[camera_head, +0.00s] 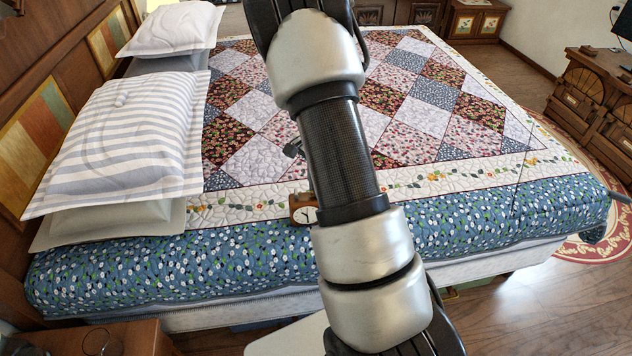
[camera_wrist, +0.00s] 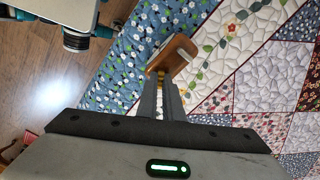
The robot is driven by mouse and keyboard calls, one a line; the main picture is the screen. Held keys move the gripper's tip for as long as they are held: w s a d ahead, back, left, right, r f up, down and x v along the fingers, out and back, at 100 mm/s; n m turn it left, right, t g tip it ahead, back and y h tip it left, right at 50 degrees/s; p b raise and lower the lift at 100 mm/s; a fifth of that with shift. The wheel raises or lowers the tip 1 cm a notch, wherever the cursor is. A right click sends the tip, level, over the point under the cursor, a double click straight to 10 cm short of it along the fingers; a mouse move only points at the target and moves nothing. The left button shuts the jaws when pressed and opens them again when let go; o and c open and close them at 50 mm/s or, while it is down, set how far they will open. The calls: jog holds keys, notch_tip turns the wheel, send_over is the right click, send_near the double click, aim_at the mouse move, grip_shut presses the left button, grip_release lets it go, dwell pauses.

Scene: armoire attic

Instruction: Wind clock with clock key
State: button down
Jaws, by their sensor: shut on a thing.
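The clock (camera_head: 303,214) is a small brown wooden block with a pale round face, on the near part of the bed. My arm hides its right side in the head view. In the wrist view the clock (camera_wrist: 174,56) shows its brown wood just beyond my fingertips. My gripper (camera_wrist: 163,84) is shut on a small brass-coloured piece, the clock key (camera_wrist: 161,74), which is mostly hidden between the fingers. The key is right at the clock's edge; I cannot tell whether it sits in the clock. The fingers are hidden behind my arm in the head view.
The bed has a patchwork quilt (camera_head: 415,120) with a blue floral border (camera_head: 230,255). A striped pillow (camera_head: 125,140) lies at the left, another behind it. A wooden nightstand (camera_head: 120,340) is at the near left. The quilt around the clock is clear.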

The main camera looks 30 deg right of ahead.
jog(key=m+p, duration=0.2)
jog(key=m, duration=0.2)
jog(key=shift+r+m, duration=0.15)
jog(key=shift+m, duration=0.15)
jog(key=m+p, duration=0.1)
jog(key=m, duration=0.2)
jog(key=shift+m+p, duration=0.3)
jog(key=m+p, duration=0.2)
jog(key=m, duration=0.2)
jog(key=shift+m, duration=0.3)
jog(key=m+p, duration=0.2)
jog(key=m, duration=0.1)
jog(key=shift+m, duration=0.3)
jog(key=m+p, duration=0.2)
jog(key=m, duration=0.2)
jog(key=shift+m, duration=0.3)
jog(key=m+p, duration=0.1)
jog(key=m, duration=0.2)
jog(key=shift+m+p, duration=0.3)
jog(key=shift+p, duration=0.05)
jog(key=m+p, duration=0.1)
jog(key=m, duration=0.3)
jog(key=shift+p, duration=0.3)
jog(key=shift+m+p, duration=0.85)
jog(key=shift+m, duration=1.15)
